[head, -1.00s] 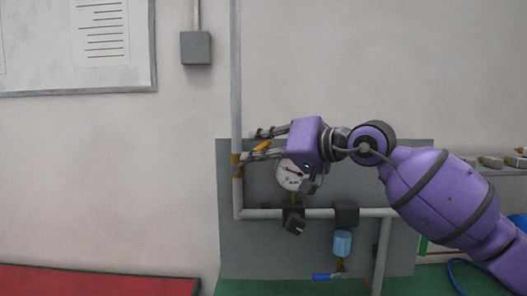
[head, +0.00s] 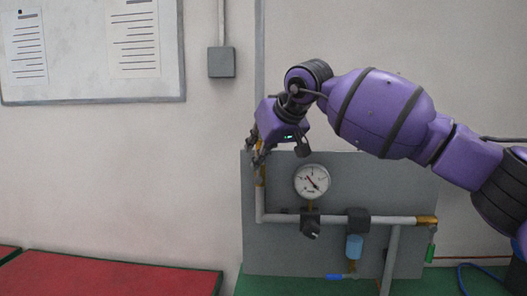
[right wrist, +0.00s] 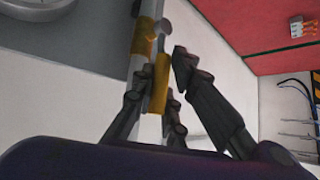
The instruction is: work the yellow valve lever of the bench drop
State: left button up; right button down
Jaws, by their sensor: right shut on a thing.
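The yellow valve lever (head: 259,145) is on the vertical grey pipe at the left of the grey panel. It appears to lie roughly along the pipe, above the brass valve body (head: 261,176). My right gripper (head: 257,154) comes down from above and is shut on the lever. The right wrist view shows the lever (right wrist: 158,84) between the dark fingers of the right gripper (right wrist: 158,78), with brass on the pipe (right wrist: 143,37) beyond. The fingers partly hide the lever in the head view. My left gripper is out of view.
The round pressure gauge (head: 312,182) is right of the valve. A red-topped bench (head: 110,275) stands left.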

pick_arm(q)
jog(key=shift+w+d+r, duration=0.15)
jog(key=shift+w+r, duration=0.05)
pick_arm(e)
jog(key=shift+a+h, duration=0.15)
jog(key=shift+h, duration=0.15)
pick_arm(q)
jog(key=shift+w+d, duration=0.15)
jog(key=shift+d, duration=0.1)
pick_arm(e)
jog(key=c, duration=1.7)
grip_release()
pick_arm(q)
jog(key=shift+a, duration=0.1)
pick_arm(e)
jog(key=shift+s+r, duration=0.15)
jog(key=shift+r, duration=0.1)
jog(key=v, duration=1.1)
jog(key=shift+r, duration=0.15)
